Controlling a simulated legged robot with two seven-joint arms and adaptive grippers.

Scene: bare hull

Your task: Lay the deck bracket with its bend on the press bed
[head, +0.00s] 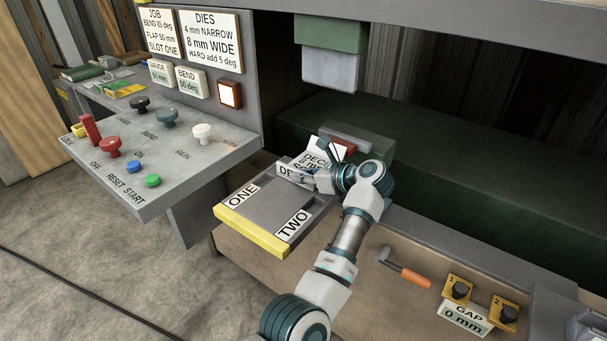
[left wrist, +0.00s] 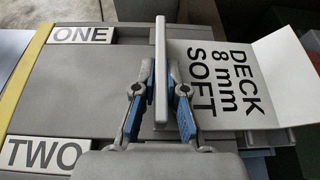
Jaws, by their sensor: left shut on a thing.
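The deck bracket (head: 317,158) is a pale bent plate marked DECK, 8 mm, SOFT. In the left wrist view the bracket (left wrist: 222,85) shows its lettered flat part, an upright edge and a raised white flap at the right. My left gripper (head: 312,181) is shut on the upright edge; in the wrist view its blue-padded fingers (left wrist: 161,85) stand on both sides of it. The bracket is over the inner end of the grey slot plate (head: 270,208) marked ONE and TWO; I cannot tell whether they touch. The dark green press bed (head: 430,150) lies behind. My right gripper is out of view.
A grey-green ram (head: 332,65) hangs above the bed. A control panel (head: 160,150) with knobs and buttons juts out at the left. An orange-handled lever (head: 405,268) and a GAP gauge (head: 465,319) are at the lower right. The floor at the lower left holds a cable.

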